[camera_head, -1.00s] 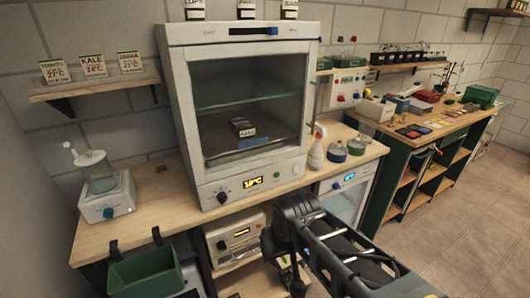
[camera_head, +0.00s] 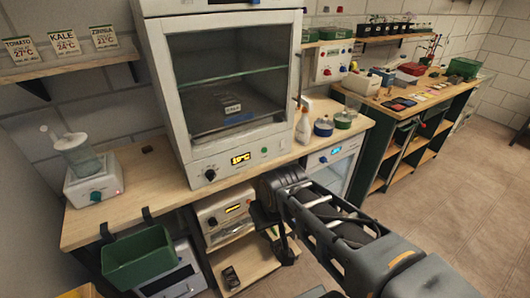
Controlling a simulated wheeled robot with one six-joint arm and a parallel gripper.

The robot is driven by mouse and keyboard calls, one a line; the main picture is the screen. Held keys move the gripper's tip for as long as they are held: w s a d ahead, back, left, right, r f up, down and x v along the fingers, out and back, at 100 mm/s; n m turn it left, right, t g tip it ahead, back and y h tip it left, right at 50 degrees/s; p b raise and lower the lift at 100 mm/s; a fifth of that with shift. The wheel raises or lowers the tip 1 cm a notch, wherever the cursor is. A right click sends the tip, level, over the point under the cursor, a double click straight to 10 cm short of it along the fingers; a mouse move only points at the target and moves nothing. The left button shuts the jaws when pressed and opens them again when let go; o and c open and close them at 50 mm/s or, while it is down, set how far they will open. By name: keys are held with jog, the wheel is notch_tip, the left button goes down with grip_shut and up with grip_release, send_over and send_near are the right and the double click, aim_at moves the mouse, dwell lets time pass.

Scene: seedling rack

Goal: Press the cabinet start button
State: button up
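The white cabinet (camera_head: 153,92) stands on the wooden bench, its glass door closed. A small tray labelled KALE sits inside. Its front panel (camera_head: 222,166) has a dark knob (camera_head: 210,175) at left, a lit yellow display (camera_head: 241,158) and a small green button (camera_head: 264,151) at right. I take the green button to be the start button; no label on it is readable. My gripper (camera_head: 268,210) is in front of and below the panel, apart from the button. Its fingers are dark and partly hidden, so I cannot tell if it is open.
A spray bottle (camera_head: 304,127) and blue- and green-banded jars stand right of the cabinet. A green bin (camera_head: 139,258) hangs at the bench front. Below are a white unit (camera_head: 222,211) and a shelf.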

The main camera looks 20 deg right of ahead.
grip_shut()
dwell(1.3)
